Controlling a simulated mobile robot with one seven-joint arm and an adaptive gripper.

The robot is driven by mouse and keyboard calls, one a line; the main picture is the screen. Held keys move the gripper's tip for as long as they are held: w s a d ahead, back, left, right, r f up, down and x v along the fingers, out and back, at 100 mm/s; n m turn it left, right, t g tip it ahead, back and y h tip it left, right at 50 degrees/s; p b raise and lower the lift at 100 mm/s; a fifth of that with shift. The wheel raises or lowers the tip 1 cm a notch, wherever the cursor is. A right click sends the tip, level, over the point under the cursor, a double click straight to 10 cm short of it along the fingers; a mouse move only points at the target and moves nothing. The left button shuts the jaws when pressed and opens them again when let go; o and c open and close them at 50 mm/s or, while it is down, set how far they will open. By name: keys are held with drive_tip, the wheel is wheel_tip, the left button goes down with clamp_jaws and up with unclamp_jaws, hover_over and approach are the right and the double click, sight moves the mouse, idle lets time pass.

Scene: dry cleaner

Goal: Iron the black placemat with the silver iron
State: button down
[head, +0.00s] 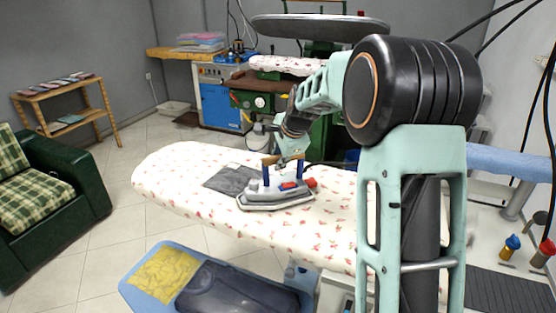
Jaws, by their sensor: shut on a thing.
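The silver iron (276,201) rests on the floral ironing board (170,178), near its middle. It has blue posts, a wooden handle and a red part at its right end. The black placemat (228,179) looks dark grey and lies flat on the board, left of and behind the iron. The iron's front covers or overlaps the placemat's right edge. My gripper (287,160) is at the iron's handle from above and is shut on it. The fingertips are small and partly hidden by the arm.
A blue tray (137,296) with yellow and dark cloth sits below the board's front edge. A green plaid armchair (50,190) stands at left. A pressing machine (262,103) and blue cabinet (222,105) stand behind. The board's left end is clear.

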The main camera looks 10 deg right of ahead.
drive_tip(key=shift+w+r, duration=0.2)
drive_tip(key=shift+r, duration=0.15)
drive_tip(key=shift+w+a+f+p, duration=0.1)
drive_tip(key=shift+w+a+p, duration=0.35)
drive_tip(key=shift+a, duration=0.25)
drive_tip(key=shift+w+a+p, duration=0.35)
drive_tip(key=shift+w+a, duration=0.2)
drive_tip(key=shift+a, duration=0.15)
